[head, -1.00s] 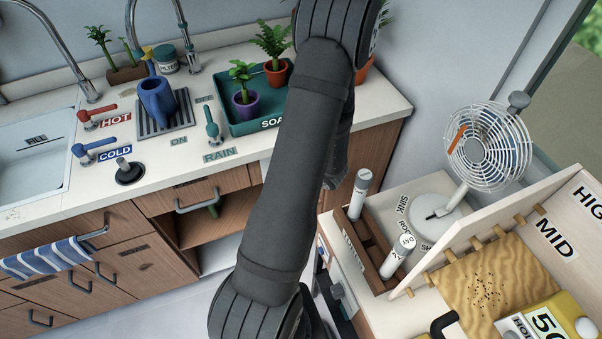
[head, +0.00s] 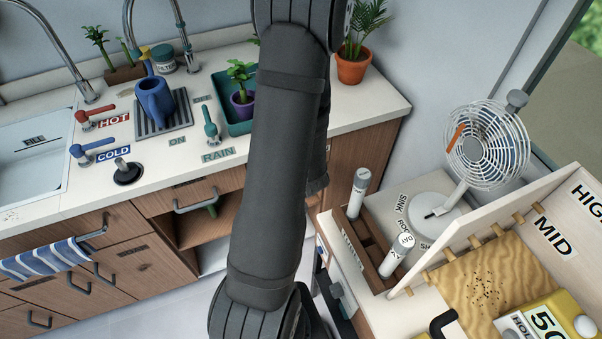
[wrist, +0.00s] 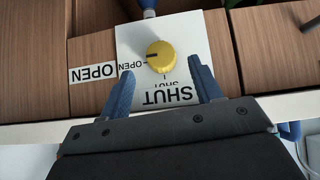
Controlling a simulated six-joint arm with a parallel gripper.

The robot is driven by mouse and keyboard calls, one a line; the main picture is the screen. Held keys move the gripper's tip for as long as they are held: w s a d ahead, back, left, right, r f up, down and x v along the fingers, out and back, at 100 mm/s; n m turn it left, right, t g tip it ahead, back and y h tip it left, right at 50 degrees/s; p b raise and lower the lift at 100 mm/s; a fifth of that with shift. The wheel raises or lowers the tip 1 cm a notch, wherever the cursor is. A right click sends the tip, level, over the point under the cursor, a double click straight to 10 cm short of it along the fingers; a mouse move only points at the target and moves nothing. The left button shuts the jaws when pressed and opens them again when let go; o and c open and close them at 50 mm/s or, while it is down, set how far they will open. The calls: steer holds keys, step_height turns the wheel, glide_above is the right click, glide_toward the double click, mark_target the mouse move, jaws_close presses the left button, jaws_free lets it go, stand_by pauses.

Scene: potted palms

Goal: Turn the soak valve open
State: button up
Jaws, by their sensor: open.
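In the wrist view a round yellow knob (wrist: 160,56) sits on a white plate (wrist: 187,40) fixed to a wooden front. A dark mark on the knob lies on its left side, toward a small OPEN label. A larger OPEN label (wrist: 94,72) is further left, and a SHUT label (wrist: 167,97) is below the knob. My gripper (wrist: 161,68) is open, its two blue fingers at the lower left and right of the knob. Contact between fingers and knob cannot be told. In the head view my arm hides the gripper, and I cannot see the knob.
A white counter holds a teal tray (head: 238,128), a blue watering can (head: 155,102), red HOT (head: 92,115) and blue COLD (head: 86,150) handles and a potted palm (head: 352,66). A fan (head: 487,140) stands on the right. Floor shows between the cabinets.

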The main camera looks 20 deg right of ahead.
steer(key=v, duration=1.3)
stand_by(0.4)
steer(key=x, duration=1.4)
steer(key=shift+w+f, duration=0.25)
steer(key=shift+f, duration=0.05)
steer(key=shift+r, duration=0.1)
steer(key=v, duration=1.5)
steer(key=w+f+m+y, duration=0.3)
steer(key=w+f+y, duration=0.2)
steer(key=w+f, duration=0.7)
steer(key=shift+d+f+t+y, duration=0.3)
steer(key=shift+d+f+y, duration=0.1)
stand_by(1.3)
